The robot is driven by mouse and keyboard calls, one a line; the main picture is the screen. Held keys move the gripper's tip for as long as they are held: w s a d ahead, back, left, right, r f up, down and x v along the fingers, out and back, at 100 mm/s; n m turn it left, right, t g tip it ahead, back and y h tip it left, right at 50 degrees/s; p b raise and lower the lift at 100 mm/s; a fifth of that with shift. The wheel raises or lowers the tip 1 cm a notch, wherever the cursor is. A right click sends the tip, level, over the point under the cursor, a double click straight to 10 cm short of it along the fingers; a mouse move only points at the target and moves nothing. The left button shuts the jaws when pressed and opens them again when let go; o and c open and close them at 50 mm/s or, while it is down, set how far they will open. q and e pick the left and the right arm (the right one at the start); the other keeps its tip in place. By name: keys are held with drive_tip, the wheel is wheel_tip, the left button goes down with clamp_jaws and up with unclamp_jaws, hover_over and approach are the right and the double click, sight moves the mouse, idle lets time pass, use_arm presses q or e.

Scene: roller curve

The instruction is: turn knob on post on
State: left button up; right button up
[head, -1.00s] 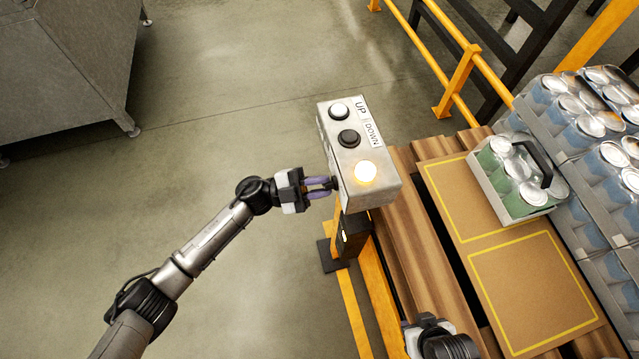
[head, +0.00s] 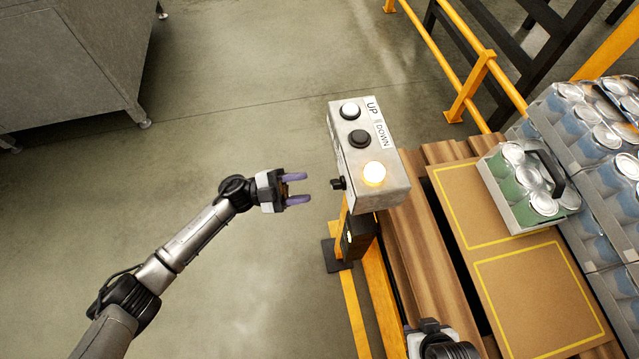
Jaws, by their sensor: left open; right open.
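A grey control box (head: 384,196) stands on a yellow post at the middle of the head view. Its top has a white button, a black button, UP and DOWN labels and a lit yellow-white lamp (head: 373,173). A small black knob (head: 338,184) sticks out of the box's left side. My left gripper (head: 304,188) is open and empty, just left of the knob and apart from it, with its purple fingers pointing at it.
Wooden boards and cardboard sheets (head: 533,297) with yellow lines lie right of the post. A carrier of green cans (head: 525,190) and stacks of blue cans stand at the right. Yellow railing (head: 470,83) runs behind.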

use_arm(q)
drive_tip(key=v, duration=0.6)
drive_tip(key=shift+a, duration=0.25)
idle(0.4)
